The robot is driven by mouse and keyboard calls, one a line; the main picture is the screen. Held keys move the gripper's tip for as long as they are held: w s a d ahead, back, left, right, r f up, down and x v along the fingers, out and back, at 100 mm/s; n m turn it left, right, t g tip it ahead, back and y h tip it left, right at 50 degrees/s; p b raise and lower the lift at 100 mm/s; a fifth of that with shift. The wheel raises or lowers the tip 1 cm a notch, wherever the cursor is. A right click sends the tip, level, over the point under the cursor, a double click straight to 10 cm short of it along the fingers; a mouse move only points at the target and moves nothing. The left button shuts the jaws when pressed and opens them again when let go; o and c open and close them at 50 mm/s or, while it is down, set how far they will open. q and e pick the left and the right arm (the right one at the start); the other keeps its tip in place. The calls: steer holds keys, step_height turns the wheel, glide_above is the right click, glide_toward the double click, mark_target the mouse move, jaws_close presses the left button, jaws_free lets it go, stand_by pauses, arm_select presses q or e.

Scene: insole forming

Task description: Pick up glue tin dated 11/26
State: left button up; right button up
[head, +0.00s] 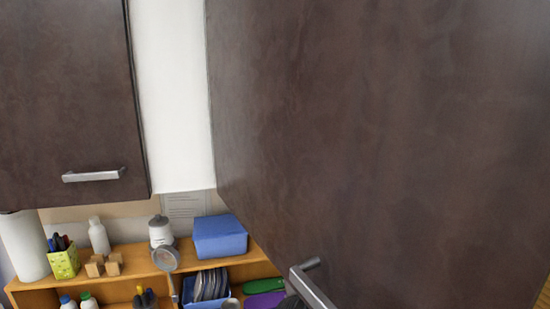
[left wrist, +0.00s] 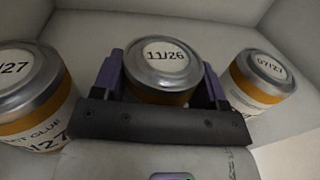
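In the left wrist view, the glue tin dated 11/26 (left wrist: 165,66) is in the middle, with a silver lid, white round label and orange band. My left gripper (left wrist: 163,82) has its purple fingers on either side of this tin, close to its sides. I cannot tell whether they press on it. A dark bar of the gripper hides the tin's lower part. Another glue tin (left wrist: 30,92), whose date ends in /27, is at the left. A tin dated 07/27 (left wrist: 262,76) is at the right. My right gripper is not in view.
The tins are inside a pale grey compartment (left wrist: 225,25). In the head view, a large dark cabinet door (head: 380,130) fills the right side. A closed cabinet door (head: 65,100) is at the left. Below, a wooden shelf (head: 130,262) holds a blue box (head: 219,238), bottles and tools.

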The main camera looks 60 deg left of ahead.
arm_select(q)
steer(key=c, duration=0.5)
steer(key=shift+c, duration=0.3)
